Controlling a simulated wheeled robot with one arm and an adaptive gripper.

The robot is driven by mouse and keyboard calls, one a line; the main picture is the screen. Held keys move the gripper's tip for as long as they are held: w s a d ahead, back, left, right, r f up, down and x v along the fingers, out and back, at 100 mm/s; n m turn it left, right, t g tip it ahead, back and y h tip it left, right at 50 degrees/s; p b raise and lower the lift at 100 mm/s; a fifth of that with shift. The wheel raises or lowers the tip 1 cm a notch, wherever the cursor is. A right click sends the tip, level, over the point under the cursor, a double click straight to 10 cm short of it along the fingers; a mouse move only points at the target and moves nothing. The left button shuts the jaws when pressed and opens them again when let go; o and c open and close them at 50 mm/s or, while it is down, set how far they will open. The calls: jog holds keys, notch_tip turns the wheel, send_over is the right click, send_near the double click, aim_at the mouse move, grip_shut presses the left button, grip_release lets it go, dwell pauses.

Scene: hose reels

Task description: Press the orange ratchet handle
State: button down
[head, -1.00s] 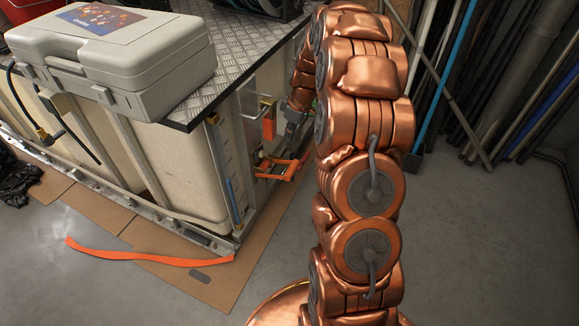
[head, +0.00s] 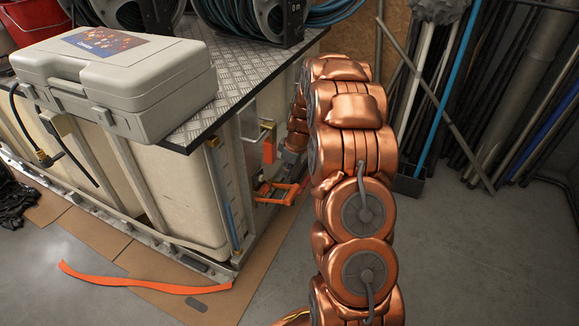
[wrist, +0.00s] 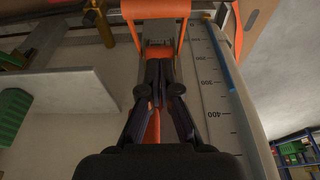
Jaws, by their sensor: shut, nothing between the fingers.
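The orange ratchet handle (head: 275,192) is low at the near corner of the caged tank in the head view. In the wrist view the orange handle (wrist: 155,10) is a loop at the top centre, just beyond my fingertips. My gripper (wrist: 160,64) is shut and empty, its dark fingers pointing at the ratchet between the handle's sides. I cannot tell whether the fingertips touch it. An orange strip (wrist: 152,128) shows below and between the fingers. In the head view my copper arm hides much of the area around the gripper.
A grey case (head: 115,75) and hose reels (head: 255,15) stand on the checker-plate top (head: 205,120) of the tank (head: 180,185). An orange strap (head: 140,282) lies on cardboard. Poles (head: 480,90) lean at the right. The right floor is clear.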

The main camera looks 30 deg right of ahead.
aim_at(290, 192)
jog(key=f, duration=0.1)
jog(key=f+b, duration=0.1)
jog(key=f, duration=0.3)
jog(key=shift+s+d+f+b, duration=0.1)
jog(key=shift+s+f+b, duration=0.1)
jog(key=shift+s+b, duration=0.1)
jog(key=shift+s+d+f, duration=0.25)
jog(key=shift+s+f, duration=0.05)
jog(key=shift+f, duration=0.3)
jog(key=shift+f+b, duration=0.1)
jog(key=shift+b, duration=0.3)
